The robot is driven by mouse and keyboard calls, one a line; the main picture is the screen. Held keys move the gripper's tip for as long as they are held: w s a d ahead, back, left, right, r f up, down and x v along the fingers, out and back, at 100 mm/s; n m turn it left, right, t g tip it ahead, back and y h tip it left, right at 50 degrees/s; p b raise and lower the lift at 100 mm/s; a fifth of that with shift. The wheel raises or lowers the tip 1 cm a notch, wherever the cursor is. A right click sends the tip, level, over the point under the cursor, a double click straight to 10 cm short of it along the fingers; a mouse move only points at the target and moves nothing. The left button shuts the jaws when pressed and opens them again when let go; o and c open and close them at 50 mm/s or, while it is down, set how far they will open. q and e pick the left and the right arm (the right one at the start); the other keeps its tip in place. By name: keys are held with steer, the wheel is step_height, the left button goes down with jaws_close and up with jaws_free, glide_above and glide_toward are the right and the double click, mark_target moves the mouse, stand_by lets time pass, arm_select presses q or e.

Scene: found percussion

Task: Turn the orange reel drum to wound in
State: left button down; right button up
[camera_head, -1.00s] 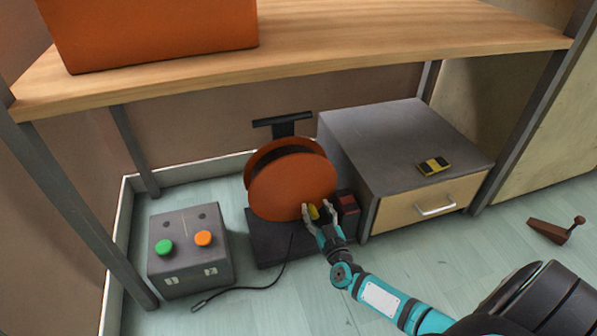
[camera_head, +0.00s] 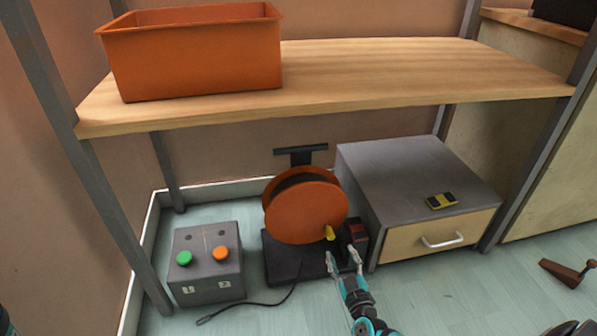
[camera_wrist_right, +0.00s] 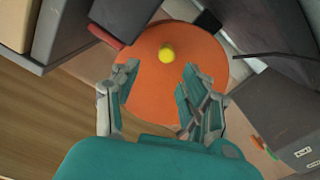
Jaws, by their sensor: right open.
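The orange reel drum (camera_head: 300,208) stands upright on a dark base (camera_head: 283,262) under the wooden shelf. A small yellow knob (camera_head: 330,233) sticks out low on the right of its front face. My right gripper (camera_head: 344,257) is open and empty, just below and in front of the knob, apart from it. In the right wrist view the open fingers (camera_wrist_right: 155,85) point at the orange drum face (camera_wrist_right: 150,95), with the yellow knob (camera_wrist_right: 166,54) beyond the tips. My left gripper is not in view.
A grey box with green and orange buttons (camera_head: 207,262) stands left of the drum, with a black cable on the floor. A grey drawer cabinet (camera_head: 400,180) stands close on the right. The wooden shelf (camera_head: 400,75) with an orange bin (camera_head: 195,55) is above.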

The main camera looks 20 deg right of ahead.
steer(key=p+v, duration=0.4)
steer(key=v, duration=0.4)
steer(key=a+r+t+y+p, duration=0.1)
steer(key=a+r+t+p, duration=0.2)
steer(key=r, duration=1)
steer(key=a+r+t+y+p, duration=0.2)
steer(key=a+r, duration=0.5)
steer(key=r, duration=0.6)
steer(key=s+a+r+t+y+p, duration=0.1)
steer(key=a+r, duration=0.5)
steer(key=r, duration=0.7)
steer(key=shift+t+y+p, duration=0.5)
steer(key=shift+t+p, duration=0.85)
steer(key=shift+t, duration=0.15)
steer(key=shift+d, duration=0.1)
